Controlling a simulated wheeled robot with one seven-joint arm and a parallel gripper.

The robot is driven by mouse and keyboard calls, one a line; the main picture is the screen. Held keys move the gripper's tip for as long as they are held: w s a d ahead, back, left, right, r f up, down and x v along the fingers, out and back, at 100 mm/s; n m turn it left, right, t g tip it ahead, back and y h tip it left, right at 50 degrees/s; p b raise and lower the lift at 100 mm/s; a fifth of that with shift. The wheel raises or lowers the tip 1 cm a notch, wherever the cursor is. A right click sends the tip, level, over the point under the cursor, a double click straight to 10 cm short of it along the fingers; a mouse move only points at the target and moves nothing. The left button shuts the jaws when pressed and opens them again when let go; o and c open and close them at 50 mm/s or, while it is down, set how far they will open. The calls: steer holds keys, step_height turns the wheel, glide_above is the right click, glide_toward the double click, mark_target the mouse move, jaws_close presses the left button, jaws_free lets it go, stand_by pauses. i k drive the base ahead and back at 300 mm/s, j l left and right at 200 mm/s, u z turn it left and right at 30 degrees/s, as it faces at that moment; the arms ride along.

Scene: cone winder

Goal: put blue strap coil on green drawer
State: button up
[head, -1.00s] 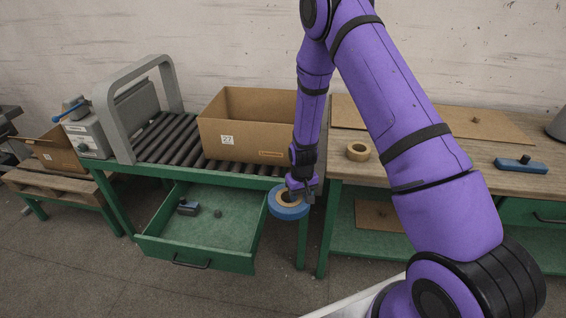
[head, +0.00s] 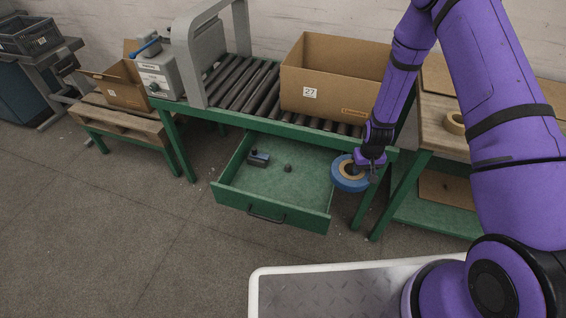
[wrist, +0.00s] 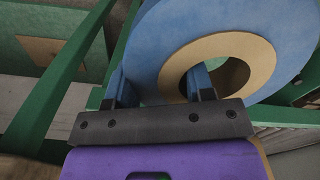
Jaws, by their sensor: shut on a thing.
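The blue strap coil (head: 349,173) has a tan core and hangs in my gripper (head: 366,162), just right of the green drawer. In the wrist view, the coil (wrist: 160,45) fills the top middle, with my gripper (wrist: 160,90) shut on its ring, one finger through the core opening. The green drawer (head: 270,214) is pulled out below the roller table, with its front handle toward me. The coil is beside the drawer's right wall, and appears to be held in the air.
In the drawer lie a blue-and-dark tool (head: 259,158) at the back left and a small dark knob (head: 287,168); much of its floor is bare. A cardboard box (head: 330,85) stands on the rollers above. A workbench (head: 440,130) with a tan ring (head: 455,122) is to the right.

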mark_target(288, 171)
steer(key=i+j+z, duration=0.15)
steer(key=j+z, duration=0.15)
steer(key=j, duration=0.75)
steer(key=j+z, duration=0.35)
steer(key=j, duration=0.7)
